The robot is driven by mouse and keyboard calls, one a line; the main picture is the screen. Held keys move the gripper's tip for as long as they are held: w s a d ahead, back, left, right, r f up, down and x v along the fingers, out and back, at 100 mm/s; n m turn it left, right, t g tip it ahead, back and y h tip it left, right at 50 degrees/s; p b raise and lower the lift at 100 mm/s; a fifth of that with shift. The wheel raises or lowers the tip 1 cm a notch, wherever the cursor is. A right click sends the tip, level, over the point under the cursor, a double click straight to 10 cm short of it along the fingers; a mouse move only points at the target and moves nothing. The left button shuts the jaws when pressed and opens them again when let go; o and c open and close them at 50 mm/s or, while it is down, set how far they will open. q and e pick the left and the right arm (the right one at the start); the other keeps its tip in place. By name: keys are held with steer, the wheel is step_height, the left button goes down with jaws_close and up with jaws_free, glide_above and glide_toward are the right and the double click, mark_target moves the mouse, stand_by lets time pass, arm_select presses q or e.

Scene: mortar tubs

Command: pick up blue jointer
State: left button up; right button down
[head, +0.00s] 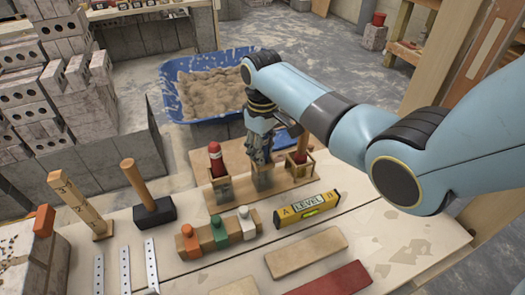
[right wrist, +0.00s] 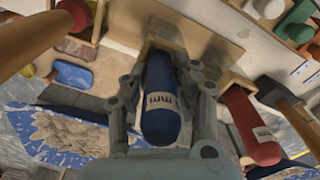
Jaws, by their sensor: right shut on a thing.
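The blue jointer (right wrist: 161,100) shows in the right wrist view as a blue handle with a white label, between the two fingers. My right gripper (head: 259,152) is shut on that handle, pointing down above the middle slot of the wooden rack (head: 245,194). In the head view the gripper hides the handle. I cannot tell whether the tool is still seated in its slot. A red-handled tool (head: 216,160) stands in the left slot, and it also shows in the right wrist view (right wrist: 248,122). My left gripper is not in view.
Another tool with a red part (head: 300,155) stands in the right slot. In front are colored stamps (head: 218,229), a yellow level (head: 307,208) and bars. A mallet (head: 153,210) stands left. A blue mortar tub (head: 172,100) lies behind the table.

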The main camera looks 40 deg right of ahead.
step_height(320, 180, up, 18)
steer(key=p, duration=0.2)
stand_by(0.5)
steer(key=c, duration=1.6)
jaws_free()
jaws_close()
